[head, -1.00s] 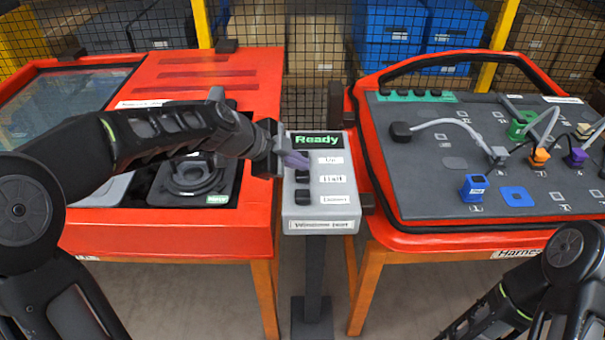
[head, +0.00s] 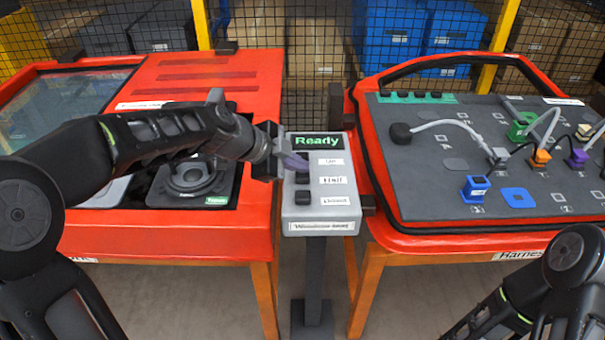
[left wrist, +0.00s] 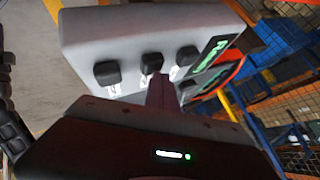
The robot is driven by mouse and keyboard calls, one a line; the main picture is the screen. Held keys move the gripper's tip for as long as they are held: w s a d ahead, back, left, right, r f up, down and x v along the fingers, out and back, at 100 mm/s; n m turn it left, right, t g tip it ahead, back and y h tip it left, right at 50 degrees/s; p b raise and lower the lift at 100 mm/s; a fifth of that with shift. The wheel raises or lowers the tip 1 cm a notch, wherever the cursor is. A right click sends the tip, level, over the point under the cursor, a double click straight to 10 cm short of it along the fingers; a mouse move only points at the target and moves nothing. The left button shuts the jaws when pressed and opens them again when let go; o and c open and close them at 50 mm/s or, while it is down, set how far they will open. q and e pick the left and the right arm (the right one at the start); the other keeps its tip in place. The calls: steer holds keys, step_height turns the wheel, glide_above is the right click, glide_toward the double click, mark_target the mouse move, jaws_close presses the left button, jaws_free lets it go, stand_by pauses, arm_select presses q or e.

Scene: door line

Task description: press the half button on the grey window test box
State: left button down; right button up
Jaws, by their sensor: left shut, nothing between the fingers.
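The grey window test box (head: 345,215) stands on a post in the middle of the head view, with a green "Ready" display (head: 318,142) at its top. Labels run down its face, with black buttons left of them. The half button (head: 302,178) is beside the "Half" label (head: 332,180); it is the middle button (left wrist: 152,62) in the left wrist view. My left gripper (head: 294,161) is shut and empty, its purplish fingers over the upper button area, hiding the top button. In the left wrist view the fingertips (left wrist: 158,80) overlap the middle button's lower edge; contact cannot be told.
A red bench (head: 262,95) with a dark round fixture (head: 190,175) stands left. A red harness board table (head: 400,232) with cables and connectors stands right. A mesh fence and stacked boxes are behind. My right arm shows at the lower right, its gripper out of view.

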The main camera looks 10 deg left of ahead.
mark_target(298, 176)
arm_select(q)
steer(key=shift+f+b, duration=0.35)
steer(key=shift+b, duration=0.1)
stand_by(0.4)
stand_by(0.3)
steer(key=shift+r+p, duration=0.35)
steer(key=shift+r, duration=0.65)
steer(key=shift+r+p, duration=1.15)
steer(key=shift+r, duration=1.35)
steer(key=shift+s+f, duration=0.1)
